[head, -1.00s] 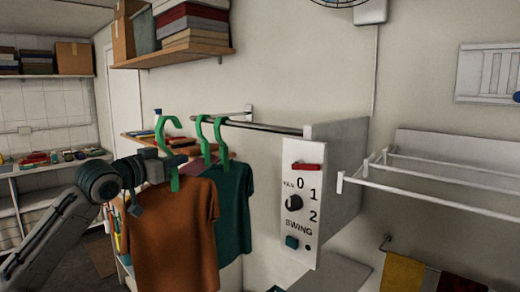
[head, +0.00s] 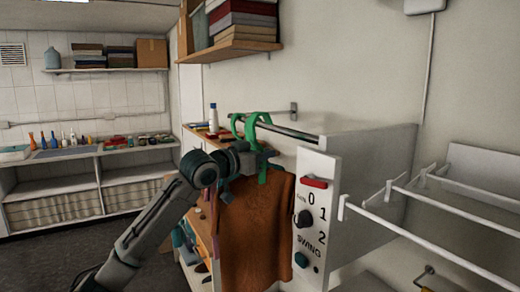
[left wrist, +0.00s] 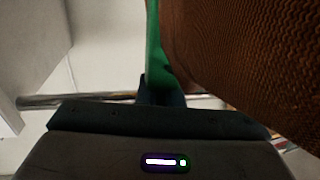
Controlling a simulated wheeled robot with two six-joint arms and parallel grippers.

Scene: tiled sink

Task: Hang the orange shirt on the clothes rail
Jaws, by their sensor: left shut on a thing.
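The orange shirt (head: 257,230) hangs from a green hanger (head: 251,135). My left gripper (head: 260,160) is shut on this hanger below its hook, at the shirt's collar. The clothes rail (head: 295,132) is a thin metal bar running to a white box. The hook overlaps the rail in the head view; I cannot tell whether it sits over it or in front. The left wrist view shows the green hanger (left wrist: 154,45) between the fingers, orange cloth (left wrist: 245,60) beside it and the rail (left wrist: 40,102) behind. The teal shirt is hidden. My right gripper is not in view.
A white control panel (head: 315,215) with a knob stands right beside the shirt. A white drying rack (head: 430,205) juts out at the right. A shelf with boxes (head: 225,50) is above the rail. Shelving with small items lies below and behind the arm.

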